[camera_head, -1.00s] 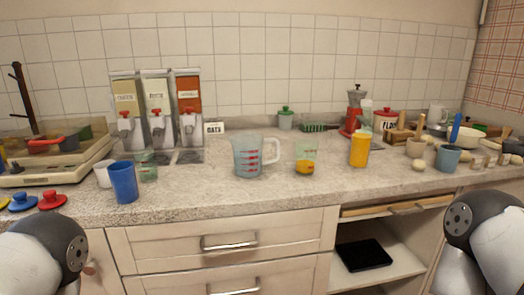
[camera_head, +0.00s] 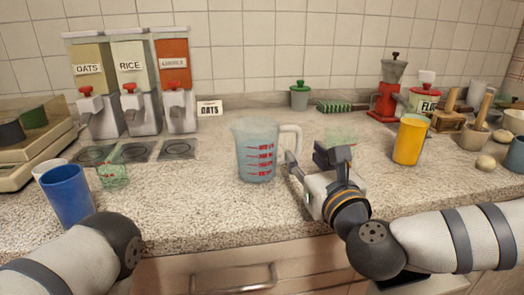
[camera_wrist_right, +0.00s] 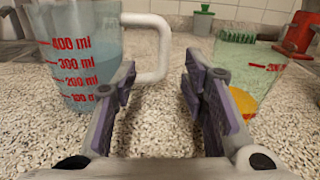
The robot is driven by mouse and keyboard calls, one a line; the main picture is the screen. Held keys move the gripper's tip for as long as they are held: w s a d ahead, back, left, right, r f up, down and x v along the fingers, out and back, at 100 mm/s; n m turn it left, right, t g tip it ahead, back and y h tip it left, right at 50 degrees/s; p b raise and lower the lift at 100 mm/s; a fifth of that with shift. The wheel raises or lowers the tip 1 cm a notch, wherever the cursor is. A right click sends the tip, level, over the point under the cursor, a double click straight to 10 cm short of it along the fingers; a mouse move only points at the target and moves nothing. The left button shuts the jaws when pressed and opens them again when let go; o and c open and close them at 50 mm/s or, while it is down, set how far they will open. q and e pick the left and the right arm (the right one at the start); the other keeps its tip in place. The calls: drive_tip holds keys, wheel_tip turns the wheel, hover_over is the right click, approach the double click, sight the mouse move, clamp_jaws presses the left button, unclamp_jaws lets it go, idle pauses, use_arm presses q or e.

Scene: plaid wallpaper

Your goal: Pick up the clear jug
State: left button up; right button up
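The clear jug (camera_head: 257,153) stands upright on the counter, with red measuring marks and a white handle on its right side. In the right wrist view the jug (camera_wrist_right: 82,55) is at the upper left, its handle above and beyond the left finger. My right gripper (camera_head: 318,160) is open and empty, just right of the jug's handle. The right wrist view shows its two fingers (camera_wrist_right: 165,100) spread, with bare counter between them. My left arm shows at the lower left of the head view, but its gripper is out of the picture.
A green-tinted clear cup (camera_wrist_right: 248,78) with yellow contents stands close by the right finger, partly hidden in the head view. A yellow cup (camera_head: 410,140) stands farther right. A blue cup (camera_head: 67,193) is at the left. Dispensers (camera_head: 130,85) stand behind. The counter's front middle is clear.

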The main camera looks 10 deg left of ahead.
sight(299, 146)
drive_tip(key=x, duration=0.5)
drive_tip(key=shift+w, duration=0.35)
clamp_jaws()
drive_tip(key=shift+r, duration=0.1)
drive_tip(key=shift+s, duration=0.1)
